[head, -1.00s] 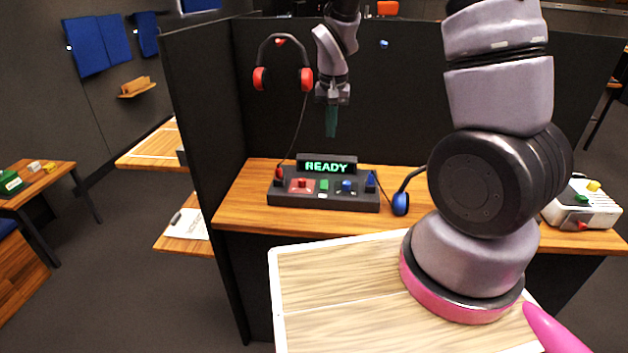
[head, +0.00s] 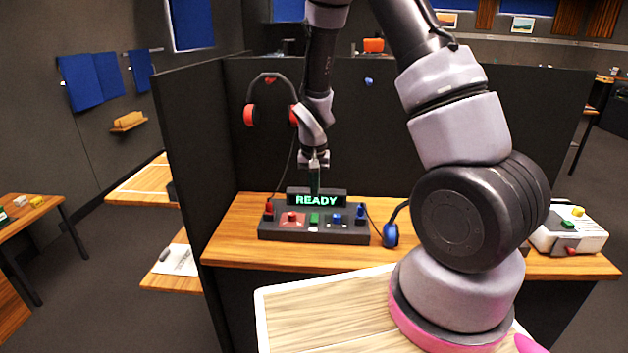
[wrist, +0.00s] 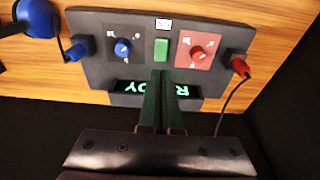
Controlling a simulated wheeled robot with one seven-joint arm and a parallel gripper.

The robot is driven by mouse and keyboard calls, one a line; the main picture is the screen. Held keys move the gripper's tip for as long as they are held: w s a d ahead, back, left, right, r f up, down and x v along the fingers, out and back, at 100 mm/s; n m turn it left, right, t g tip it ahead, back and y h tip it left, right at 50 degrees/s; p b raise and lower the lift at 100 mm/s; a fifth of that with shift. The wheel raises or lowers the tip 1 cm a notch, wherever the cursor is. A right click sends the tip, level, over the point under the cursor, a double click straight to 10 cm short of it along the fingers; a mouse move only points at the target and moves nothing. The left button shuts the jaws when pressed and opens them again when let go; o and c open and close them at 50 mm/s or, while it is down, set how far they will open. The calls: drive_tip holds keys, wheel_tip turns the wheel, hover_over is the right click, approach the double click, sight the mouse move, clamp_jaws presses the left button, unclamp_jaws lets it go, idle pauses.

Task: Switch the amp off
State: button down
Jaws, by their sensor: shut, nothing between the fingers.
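The dark control panel (head: 345,237) stands on the wooden desk, with a display (head: 316,199) lit READY in green. It carries a green switch (head: 314,218), a red knob (head: 291,217) on a red plate and a blue knob (head: 336,218). In the wrist view the panel appears upside down, with the green switch (wrist: 161,49) between the blue knob (wrist: 123,48) and the red knob (wrist: 198,53). My gripper (head: 315,190) is shut and empty, above the display. In the wrist view its dark green fingertips (wrist: 160,72) point toward the green switch and partly cover the display. Contact cannot be told.
A red plug (wrist: 238,65) and a blue plug (wrist: 77,50) with cables flank the panel. Red headphones (head: 249,115) and blue headphones (head: 390,235) are beside it. A dark partition (head: 215,160) encloses the desk. A white box (head: 568,236) with coloured controls stands at right.

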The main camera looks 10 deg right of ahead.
sight(315, 221)
drive_tip(key=f, duration=0.5)
drive_tip(key=w+f, duration=0.1)
drive_tip(key=f, duration=0.1)
drive_tip(key=shift+d+f, duration=0.2)
drive_tip(key=shift+f, duration=0.05)
drive_tip(key=shift+w+d+f, duration=0.1)
drive_tip(key=shift+w+f, duration=0.05)
drive_tip(key=shift+g, duration=0.3)
drive_tip(key=shift+f, duration=0.1)
drive_tip(key=shift+s+a, duration=0.15)
drive_tip(key=shift+s, duration=0.4)
drive_tip(key=shift+s+a, duration=0.15)
drive_tip(key=shift+s, duration=0.35)
